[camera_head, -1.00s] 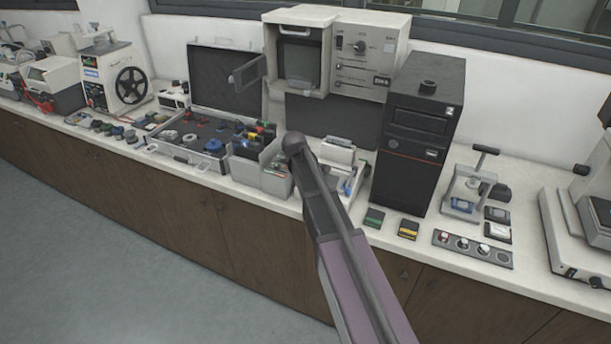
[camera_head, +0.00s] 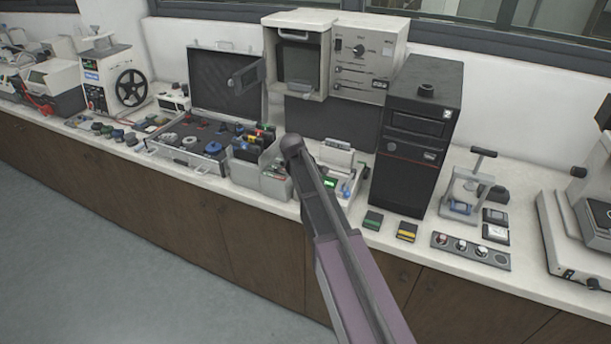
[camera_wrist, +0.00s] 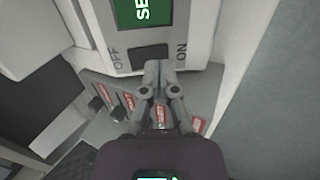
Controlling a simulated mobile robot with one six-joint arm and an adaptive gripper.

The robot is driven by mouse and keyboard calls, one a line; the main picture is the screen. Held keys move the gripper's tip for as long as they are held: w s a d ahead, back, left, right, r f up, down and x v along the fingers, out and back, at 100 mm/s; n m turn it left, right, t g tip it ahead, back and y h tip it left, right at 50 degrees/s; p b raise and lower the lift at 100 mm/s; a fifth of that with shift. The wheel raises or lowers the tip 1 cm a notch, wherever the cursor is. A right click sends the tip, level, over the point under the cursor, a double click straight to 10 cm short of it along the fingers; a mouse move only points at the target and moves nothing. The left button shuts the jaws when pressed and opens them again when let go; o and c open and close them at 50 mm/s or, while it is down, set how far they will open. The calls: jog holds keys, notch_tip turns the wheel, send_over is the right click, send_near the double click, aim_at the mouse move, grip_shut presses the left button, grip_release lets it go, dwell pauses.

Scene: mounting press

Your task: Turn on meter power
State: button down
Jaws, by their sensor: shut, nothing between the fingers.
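The meter is a pale box with a lit green display (camera_wrist: 142,12) that reads "SE" in the wrist view, cut off by the frame edge. Below the display, a dark switch (camera_wrist: 140,58) lies between the printed labels OFF and ON. My gripper (camera_wrist: 160,68) is shut and empty, its fingertips at the switch on the ON side. I cannot tell whether they touch, and they cover part of the switch. In the head view the green display (camera_head: 330,183) glows beside my arm; my gripper is hidden there.
Small levers with red labels (camera_wrist: 128,100) sit just below the meter. A black tower (camera_head: 418,135) stands right of it, a grey bin (camera_head: 272,183) left. The press cabinet (camera_head: 365,60) rises behind. Green and yellow blocks (camera_head: 406,231) lie on the front counter.

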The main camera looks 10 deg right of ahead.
jog(key=shift+r, duration=0.3)
dwell(0.4)
jog(key=shift+p+v, duration=0.85)
jog(key=shift+p, duration=0.05)
jog(key=s+a+r+p, duration=0.4)
jog(key=s+r+p, duration=0.2)
jog(key=r+p, duration=0.3)
jog(key=shift+a+r, duration=0.2)
jog(key=shift+a, duration=0.15)
jog(key=s+d+f+m+g+y+b, duration=0.1)
jog(key=s+m, duration=0.4)
jog(key=s, duration=0.6)
jog(key=s+d+f+m+g+y+b, duration=0.1)
jog(key=s+m, duration=0.4)
jog(key=s, duration=0.7)
notch_tip(320, 180, down, 2)
jog(key=shift+d+f+m+g+y, duration=0.1)
jog(key=shift+d+m+g+y, duration=0.2)
jog(key=shift+d+g+y, duration=0.5)
